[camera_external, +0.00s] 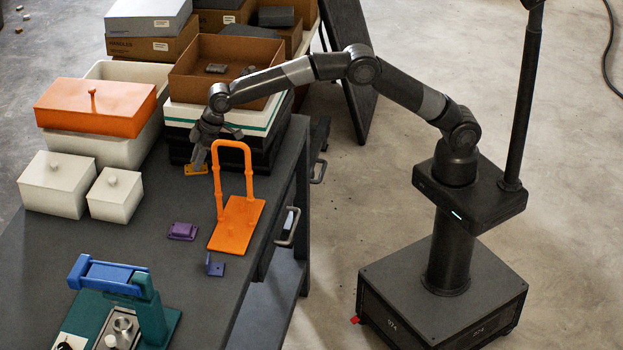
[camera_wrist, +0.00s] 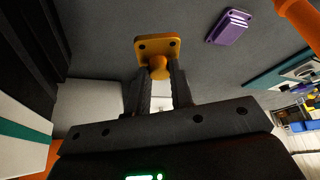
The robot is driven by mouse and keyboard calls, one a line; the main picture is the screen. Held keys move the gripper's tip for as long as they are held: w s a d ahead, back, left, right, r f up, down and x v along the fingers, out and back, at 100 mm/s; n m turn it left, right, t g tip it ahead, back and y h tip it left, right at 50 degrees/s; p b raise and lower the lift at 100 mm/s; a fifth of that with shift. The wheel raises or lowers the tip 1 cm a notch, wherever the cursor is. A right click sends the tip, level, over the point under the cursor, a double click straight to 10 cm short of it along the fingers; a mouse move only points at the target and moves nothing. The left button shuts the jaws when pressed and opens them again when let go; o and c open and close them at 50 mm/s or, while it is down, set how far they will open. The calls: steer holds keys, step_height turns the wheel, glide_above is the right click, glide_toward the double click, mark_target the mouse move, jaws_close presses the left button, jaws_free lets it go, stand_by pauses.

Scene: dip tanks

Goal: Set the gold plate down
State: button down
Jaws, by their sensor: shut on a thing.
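The gold plate (camera_external: 195,170) is a small flat square with holes near its corners and a stubby knob. In the wrist view the gold plate (camera_wrist: 146,47) shows at the top centre. My gripper (camera_external: 196,161) points down over the dark table, left of the orange stand. In the wrist view my gripper's fingers (camera_wrist: 160,80) are shut on the plate's knob. The plate is at or just above the table top; I cannot tell whether it touches.
The orange stand (camera_external: 237,225) with a tall loop handle is close by on the right. A purple plate (camera_external: 182,231) and a blue-violet bracket (camera_external: 215,267) lie nearer. White lidded boxes (camera_external: 58,183) are left, stacked bins (camera_external: 180,115) behind. Bare table lies between plate and boxes.

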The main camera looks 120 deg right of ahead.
step_height(320, 180, down, 10)
steer(key=shift+a+f, duration=0.1)
steer(key=shift+f, duration=0.1)
steer(key=shift+f, duration=0.1)
stand_by(0.3)
steer(key=c, duration=1.3)
jaws_free()
steer(key=shift+f, duration=0.1)
steer(key=shift+o, duration=0.2)
